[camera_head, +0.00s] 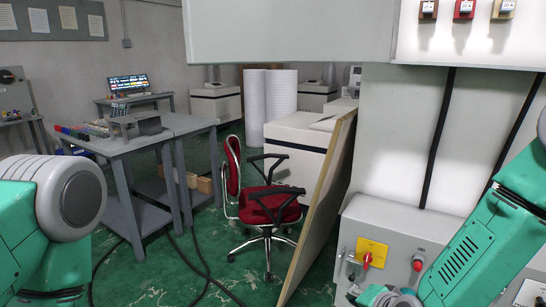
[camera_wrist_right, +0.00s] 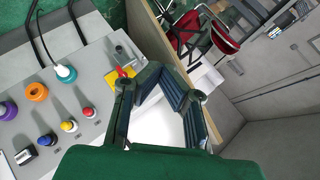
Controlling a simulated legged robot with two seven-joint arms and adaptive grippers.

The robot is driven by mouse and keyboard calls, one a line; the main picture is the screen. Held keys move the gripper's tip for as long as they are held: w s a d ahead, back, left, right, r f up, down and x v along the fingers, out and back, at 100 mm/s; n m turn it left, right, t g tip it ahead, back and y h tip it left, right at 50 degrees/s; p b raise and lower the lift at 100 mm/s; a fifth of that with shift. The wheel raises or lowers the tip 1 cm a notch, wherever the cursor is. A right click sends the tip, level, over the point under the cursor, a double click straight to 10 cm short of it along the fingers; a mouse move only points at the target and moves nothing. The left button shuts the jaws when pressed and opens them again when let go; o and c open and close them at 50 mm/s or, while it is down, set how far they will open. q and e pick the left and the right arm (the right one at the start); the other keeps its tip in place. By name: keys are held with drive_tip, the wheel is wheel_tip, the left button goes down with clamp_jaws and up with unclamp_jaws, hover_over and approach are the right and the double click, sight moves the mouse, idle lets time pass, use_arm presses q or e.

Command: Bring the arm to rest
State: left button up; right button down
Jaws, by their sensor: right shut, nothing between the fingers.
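My right arm (camera_head: 470,250) comes in from the lower right in the head view, in front of a grey control box. My right gripper (camera_head: 378,297) is partly cut off by the bottom edge there. In the right wrist view my right gripper (camera_wrist_right: 165,78) has its fingers drawn together, with nothing seen between them. The control box panel (camera_wrist_right: 85,90) lies to its left, with a red switch on a yellow plate (camera_wrist_right: 113,77) close beside the fingers. I cannot tell whether they touch. My left arm (camera_head: 50,215) shows at the left edge; its gripper is out of view.
The grey control box (camera_head: 390,238) has a red button (camera_head: 418,262). A wooden panel (camera_head: 322,200) stands left of it. A red chair (camera_head: 262,205) and a grey table (camera_head: 160,140) stand farther back. A white cabinet (camera_head: 290,30) hangs above. Cables cross the green floor.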

drive_tip(key=s+d+f+n+g, duration=0.2)
drive_tip(key=s+f, duration=0.4)
drive_tip(key=s, duration=0.2)
drive_tip(key=s+d+f+n+g, duration=0.25)
drive_tip(key=s+f, duration=0.35)
drive_tip(key=s, duration=0.3)
drive_tip(key=s+d+f+n+g+h, duration=0.1)
drive_tip(key=s+d+n+g, duration=0.15)
drive_tip(key=s, duration=0.55)
drive_tip(key=s+d+f+n+g+h, duration=0.1)
drive_tip(key=s+d+f+n+g, duration=0.15)
drive_tip(key=s, duration=0.65)
use_arm(q)
wheel_tip(320, 180, down, 6)
drive_tip(key=b, duration=0.6)
drive_tip(key=shift+a, duration=0.5)
drive_tip(key=shift+c, duration=0.7)
use_arm(e)
drive_tip(key=shift+n+h, duration=0.25)
drive_tip(key=shift+h, duration=0.05)
drive_tip(key=f, duration=0.4)
drive_tip(key=shift+w+a+f, duration=0.25)
drive_tip(key=shift+w+f, duration=0.05)
drive_tip(key=shift+w, duration=0.1)
